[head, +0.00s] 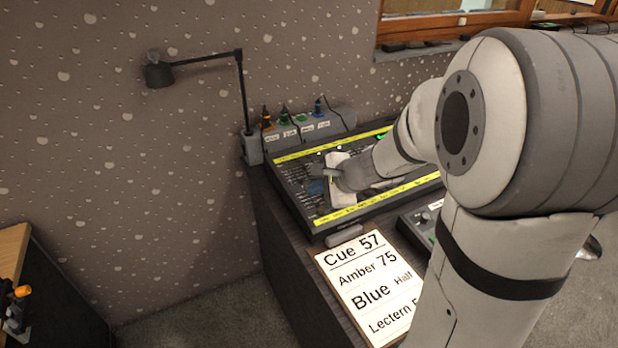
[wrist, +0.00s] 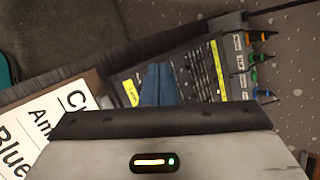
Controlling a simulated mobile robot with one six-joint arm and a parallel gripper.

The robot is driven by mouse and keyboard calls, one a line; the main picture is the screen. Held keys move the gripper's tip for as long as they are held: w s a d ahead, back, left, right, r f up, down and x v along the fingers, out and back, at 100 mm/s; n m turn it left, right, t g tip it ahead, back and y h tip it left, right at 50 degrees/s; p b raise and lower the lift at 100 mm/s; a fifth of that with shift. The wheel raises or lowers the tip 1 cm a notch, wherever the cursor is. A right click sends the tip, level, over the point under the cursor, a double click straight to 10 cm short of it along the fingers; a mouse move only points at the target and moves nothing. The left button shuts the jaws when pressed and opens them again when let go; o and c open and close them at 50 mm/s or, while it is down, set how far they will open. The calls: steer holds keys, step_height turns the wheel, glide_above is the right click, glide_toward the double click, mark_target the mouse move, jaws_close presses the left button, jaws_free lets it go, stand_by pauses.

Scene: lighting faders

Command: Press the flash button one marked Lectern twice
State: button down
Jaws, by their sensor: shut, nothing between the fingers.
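The lighting console (head: 294,205) lies on a dark desk, with rows of small controls and yellow label strips; it also shows in the wrist view (wrist: 205,75). My gripper (head: 316,187) is over the left part of the console, its blue fingers pointing down at it. In the wrist view the fingers (wrist: 158,70) are together and empty, over the console near a yellow label. I cannot tell whether they touch it. The Lectern flash button cannot be picked out; the labels are too small to read, and my arm hides part of the console.
A white cue card (head: 365,285) lies at the desk's front, with a small dark device (head: 415,228) beside it. A power strip with coloured plugs (head: 300,130) stands behind the console. A black lamp (head: 243,95) rises at the back left corner.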

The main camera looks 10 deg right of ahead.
mark_target(321, 212)
steer(key=w+d+f+m+t+h, duration=0.1)
steer(key=w+d+f+m, duration=0.1)
steer(key=w+d+m, duration=0.2)
steer(key=shift+w+m+t, duration=0.4)
steer(key=shift+w+m, duration=0.05)
steer(key=shift+m, duration=0.05)
steer(key=shift+f, duration=0.15)
steer(key=f+b, duration=0.4)
steer(key=f, duration=0.1)
steer(key=f+b, duration=0.2)
steer(key=shift+w+a+f, duration=0.15)
steer(key=shift+w+f, duration=0.15)
steer(key=shift+f, duration=0.1)
steer(key=shift+f+b, duration=0.4)
steer(key=shift+b, duration=0.2)
stand_by(0.9)
steer(key=shift+f+b, duration=0.35)
steer(key=shift+b, duration=0.25)
